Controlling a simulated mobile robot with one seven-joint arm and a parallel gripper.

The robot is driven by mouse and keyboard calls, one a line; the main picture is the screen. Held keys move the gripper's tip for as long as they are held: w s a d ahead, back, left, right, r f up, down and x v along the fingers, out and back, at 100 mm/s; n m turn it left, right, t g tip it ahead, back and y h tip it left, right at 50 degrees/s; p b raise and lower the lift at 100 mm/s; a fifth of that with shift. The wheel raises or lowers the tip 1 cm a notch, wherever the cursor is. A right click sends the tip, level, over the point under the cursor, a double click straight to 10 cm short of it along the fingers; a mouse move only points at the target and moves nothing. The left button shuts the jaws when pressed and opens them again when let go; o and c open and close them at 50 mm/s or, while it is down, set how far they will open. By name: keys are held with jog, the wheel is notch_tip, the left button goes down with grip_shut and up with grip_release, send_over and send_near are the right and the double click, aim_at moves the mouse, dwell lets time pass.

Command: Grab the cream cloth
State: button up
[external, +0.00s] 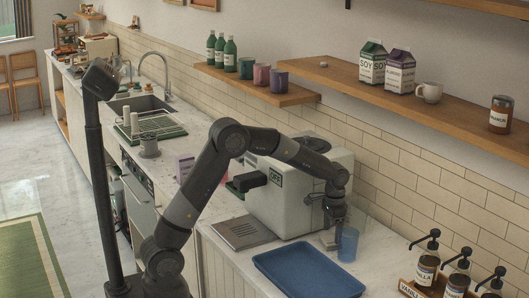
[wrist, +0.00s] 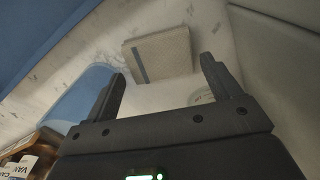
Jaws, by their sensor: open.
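The cream cloth (wrist: 165,52) is a folded, flat, squarish piece with a dark blue stripe near one edge. It lies on the pale counter, just beyond my fingertips in the wrist view. In the external view the cloth (external: 326,240) shows small beside the blue cup, partly hidden by my gripper. My gripper (external: 333,218) points down over this spot between the coffee machine and the cup. In the wrist view my gripper (wrist: 162,68) is open and its two fingers are empty, spread to either side of the cloth's near edge. I cannot tell the remaining height exactly.
The translucent blue cup (external: 348,244) stands close by, left of my fingers in the wrist view (wrist: 78,95). A blue tray (external: 308,291) lies in front. The coffee machine (external: 290,195) stands behind left. Syrup bottles (external: 427,268) stand at right.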

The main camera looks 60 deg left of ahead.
aim_at(331, 238)
jog(key=shift+f, duration=1.6)
jog(key=shift+c, duration=0.3)
jog(key=c, duration=0.6)
jog(key=shift+r, duration=0.1)
